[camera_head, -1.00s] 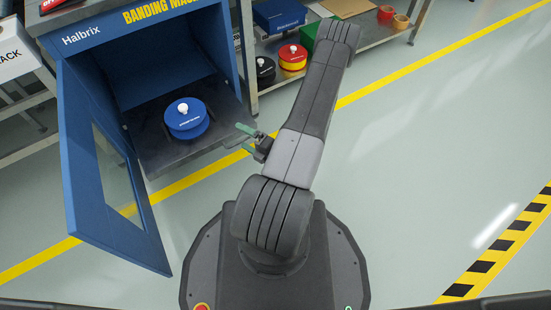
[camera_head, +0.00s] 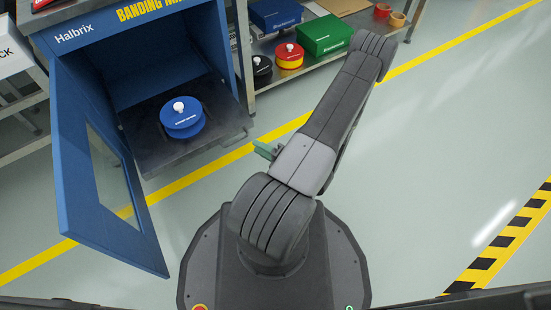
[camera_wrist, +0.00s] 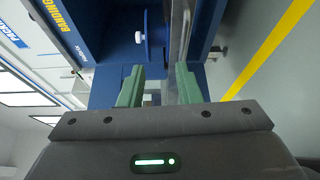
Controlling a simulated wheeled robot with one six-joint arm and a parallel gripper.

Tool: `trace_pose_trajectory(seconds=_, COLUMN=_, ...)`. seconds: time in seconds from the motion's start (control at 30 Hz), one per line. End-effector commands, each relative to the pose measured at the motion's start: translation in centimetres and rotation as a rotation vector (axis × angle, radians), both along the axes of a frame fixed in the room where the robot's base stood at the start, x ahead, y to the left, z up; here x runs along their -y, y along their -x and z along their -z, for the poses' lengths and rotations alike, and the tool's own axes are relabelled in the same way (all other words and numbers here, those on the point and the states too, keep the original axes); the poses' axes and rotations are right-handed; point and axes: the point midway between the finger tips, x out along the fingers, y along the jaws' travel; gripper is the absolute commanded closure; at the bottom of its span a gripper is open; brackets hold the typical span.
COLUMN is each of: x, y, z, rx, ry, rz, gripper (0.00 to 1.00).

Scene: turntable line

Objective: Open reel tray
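The reel tray (camera_head: 150,158) is a dark flat plate in the blue banding machine, with a blue reel (camera_head: 183,124) with a white knob on it. I cannot tell how far the tray is out. Its bar handle (camera_head: 236,138) is on the front edge and also shows in the wrist view (camera_wrist: 215,52). My gripper (camera_head: 265,150) has green fingers and is just right of the handle, apart from it. In the wrist view the fingers (camera_wrist: 159,75) are spread with nothing held between them. The reel (camera_wrist: 140,36) shows edge-on beyond them.
The machine's blue windowed door (camera_head: 85,215) stands wide open at the left. The floor at the right is clear.

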Motion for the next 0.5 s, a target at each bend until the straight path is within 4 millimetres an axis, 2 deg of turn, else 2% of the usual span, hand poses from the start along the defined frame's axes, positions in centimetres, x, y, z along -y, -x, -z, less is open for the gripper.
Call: trace_pose_trajectory(seconds=0.5, x=3.0, y=2.0, z=0.7, rx=0.0, ry=0.001, rz=0.004, gripper=0.69)
